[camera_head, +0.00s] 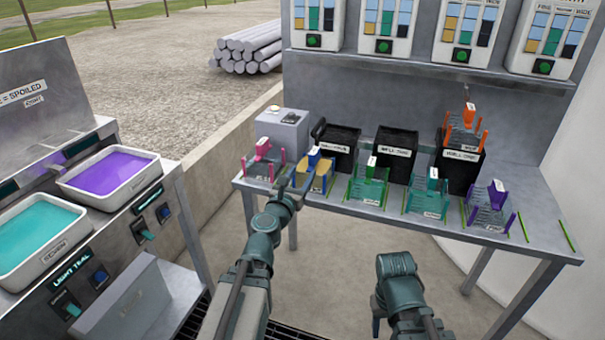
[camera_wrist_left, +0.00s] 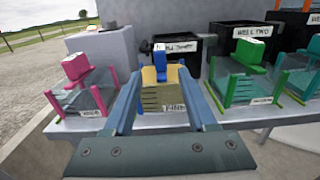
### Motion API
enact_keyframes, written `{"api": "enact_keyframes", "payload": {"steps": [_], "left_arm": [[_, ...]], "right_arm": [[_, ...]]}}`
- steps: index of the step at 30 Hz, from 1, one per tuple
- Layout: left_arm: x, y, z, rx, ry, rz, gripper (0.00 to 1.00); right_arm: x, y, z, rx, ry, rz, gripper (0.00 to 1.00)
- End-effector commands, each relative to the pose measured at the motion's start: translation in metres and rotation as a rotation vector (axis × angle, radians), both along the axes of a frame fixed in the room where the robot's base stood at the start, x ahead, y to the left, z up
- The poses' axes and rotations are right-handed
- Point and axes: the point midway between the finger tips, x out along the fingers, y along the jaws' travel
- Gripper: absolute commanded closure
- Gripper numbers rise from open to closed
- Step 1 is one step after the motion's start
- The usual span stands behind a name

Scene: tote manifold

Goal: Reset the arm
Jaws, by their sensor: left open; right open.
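My left arm (camera_head: 262,243) reaches up from the bottom to the table's front left edge. My left gripper (camera_wrist_left: 160,95) is open; its two blue-grey fingers point at a rack with a yellow block (camera_wrist_left: 163,97) and blue top piece, which shows between them. I cannot tell whether they touch it. In the head view that yellow and blue rack (camera_head: 321,177) is just beyond the gripper.
A pink rack (camera_head: 262,150) stands left of the yellow one; green racks (camera_head: 367,188), a purple rack (camera_head: 492,205) and an orange rack (camera_head: 466,125) stand to the right. Black bins (camera_head: 397,150) are behind. A bench with teal and purple trays (camera_head: 110,175) stands left. Floor between is clear.

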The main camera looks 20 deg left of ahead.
Motion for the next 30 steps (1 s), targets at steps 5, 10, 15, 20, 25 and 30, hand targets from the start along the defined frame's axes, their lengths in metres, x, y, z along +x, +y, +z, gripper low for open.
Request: {"api": "enact_keyframes", "payload": {"steps": [5,10,15,20,25,30], "left_arm": [[0.0,0.0,0.0,0.001,0.0,-0.001,0.43],[0.0,-0.034,0.013,0.159,0.01,-0.103,0.43],[-0.021,-0.14,0.024,0.73,0.011,-0.476,0.43],[-0.08,-0.22,0.0,1.375,-0.048,-0.961,0.43],[-0.155,-0.236,-0.023,1.935,-0.161,-1.523,0.43],[-0.21,-0.207,-0.022,2.245,-0.261,-2.042,0.43]], "right_arm": [[0.0,0.0,0.0,0.0,0.0,0.0,0.5],[0.0,0.0,0.018,0.0,0.0,0.0,0.5],[0.0,0.0,0.067,0.0,0.0,0.0,0.5],[0.0,0.0,0.115,0.0,0.0,-0.001,0.5],[0.0,0.0,0.161,0.0,0.0,-0.001,0.5],[0.0,0.0,0.194,0.0,0.0,-0.001,0.5]]}}
